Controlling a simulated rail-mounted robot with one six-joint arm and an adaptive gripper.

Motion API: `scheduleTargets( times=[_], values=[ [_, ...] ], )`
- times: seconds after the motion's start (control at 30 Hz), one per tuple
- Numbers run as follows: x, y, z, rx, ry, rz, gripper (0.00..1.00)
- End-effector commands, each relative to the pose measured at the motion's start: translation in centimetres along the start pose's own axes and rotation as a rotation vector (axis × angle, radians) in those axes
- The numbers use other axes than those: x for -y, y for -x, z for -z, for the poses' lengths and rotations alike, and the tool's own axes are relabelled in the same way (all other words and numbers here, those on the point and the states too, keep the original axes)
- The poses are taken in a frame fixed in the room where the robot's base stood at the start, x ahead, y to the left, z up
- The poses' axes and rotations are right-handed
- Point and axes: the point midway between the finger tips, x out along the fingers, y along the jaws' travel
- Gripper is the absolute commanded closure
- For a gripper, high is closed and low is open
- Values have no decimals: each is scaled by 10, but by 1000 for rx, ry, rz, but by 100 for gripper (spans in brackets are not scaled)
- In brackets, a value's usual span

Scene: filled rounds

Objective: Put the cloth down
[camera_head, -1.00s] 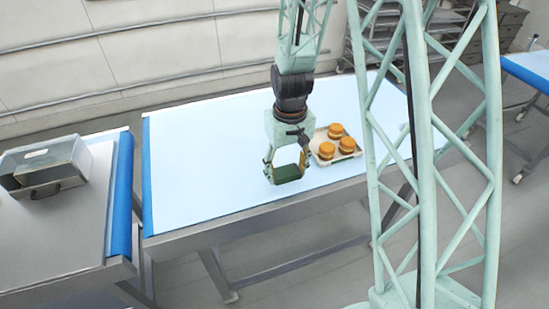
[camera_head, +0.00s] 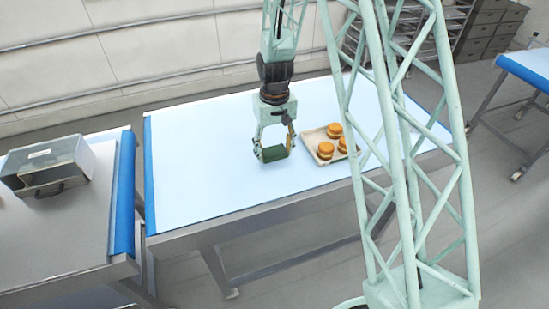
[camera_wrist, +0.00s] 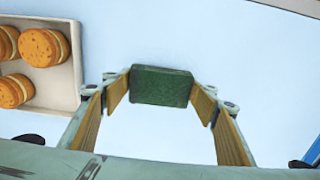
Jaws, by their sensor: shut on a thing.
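A small dark green folded cloth (camera_wrist: 161,86) is held between the fingertips of my gripper (camera_wrist: 161,92) in the wrist view. In the head view the cloth (camera_head: 272,153) is at the lower end of my gripper (camera_head: 274,148), over the light blue table top (camera_head: 200,160). Both fingers are shut on its two sides. I cannot tell whether its underside touches the table.
A pale tray (camera_head: 310,142) with several orange-brown filled rounds (camera_head: 326,150) stands on the table to the right of my gripper. The table top to the left is bare. A metal box (camera_head: 50,165) stands on the side table (camera_head: 60,235) at the far left.

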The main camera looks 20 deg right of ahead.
Motion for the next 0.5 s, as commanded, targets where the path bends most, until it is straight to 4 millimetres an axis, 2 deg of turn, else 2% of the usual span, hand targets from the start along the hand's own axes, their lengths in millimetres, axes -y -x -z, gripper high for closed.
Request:
scheduleTargets(
  times=[0.27,0.5],
  values=[
    [0,-2,0,0,0,0,63],
    [0,-15,-1,2,0,0,63]
  ],
)
